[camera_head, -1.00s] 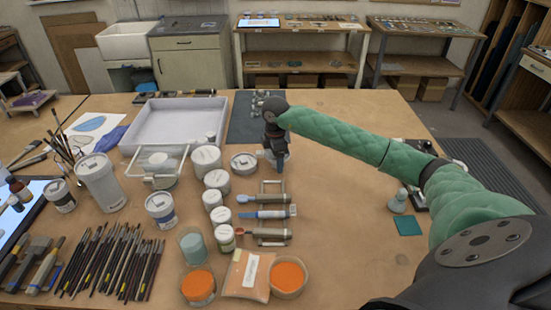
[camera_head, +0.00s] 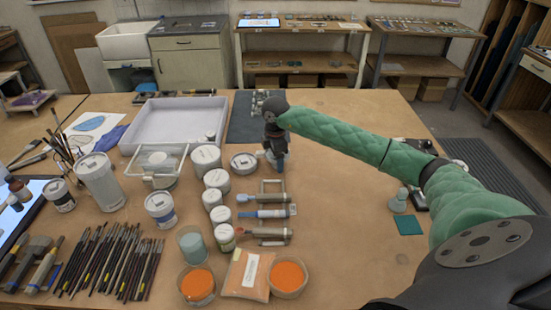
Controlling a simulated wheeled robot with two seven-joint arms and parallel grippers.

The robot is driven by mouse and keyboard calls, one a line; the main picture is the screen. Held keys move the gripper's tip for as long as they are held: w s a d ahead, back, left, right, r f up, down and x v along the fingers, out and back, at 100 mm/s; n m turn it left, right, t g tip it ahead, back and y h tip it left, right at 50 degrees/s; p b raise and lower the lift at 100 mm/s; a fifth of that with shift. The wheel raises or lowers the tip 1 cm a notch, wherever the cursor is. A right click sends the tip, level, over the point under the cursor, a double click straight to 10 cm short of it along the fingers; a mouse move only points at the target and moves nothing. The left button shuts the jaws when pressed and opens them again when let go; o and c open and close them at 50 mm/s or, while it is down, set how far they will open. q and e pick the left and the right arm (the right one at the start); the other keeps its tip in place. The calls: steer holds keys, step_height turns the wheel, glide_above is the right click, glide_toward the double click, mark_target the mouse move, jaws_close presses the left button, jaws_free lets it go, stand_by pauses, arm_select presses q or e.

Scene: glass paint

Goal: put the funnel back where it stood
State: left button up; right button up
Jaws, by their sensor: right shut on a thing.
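My right gripper (camera_head: 275,160) is over the middle of the table, at the end of the green arm from the right. It points down beside the short white tin (camera_head: 243,162). It is shut on a small pale grey thing, apparently the funnel (camera_head: 285,161), mostly hidden by the dark jaws. I cannot tell whether the funnel touches the table. My left gripper is not in view.
A white tray (camera_head: 175,122) and dark mat (camera_head: 240,128) are behind. The table is clear to the right, up to a pale pot (camera_head: 399,200).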

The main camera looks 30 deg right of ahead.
steer(key=shift+f, duration=0.1)
steer(key=shift+f, duration=0.15)
stand_by(0.7)
steer(key=o, duration=1.1)
steer(key=shift+r+p, duration=1.1)
steer(key=shift+r, duration=2.4)
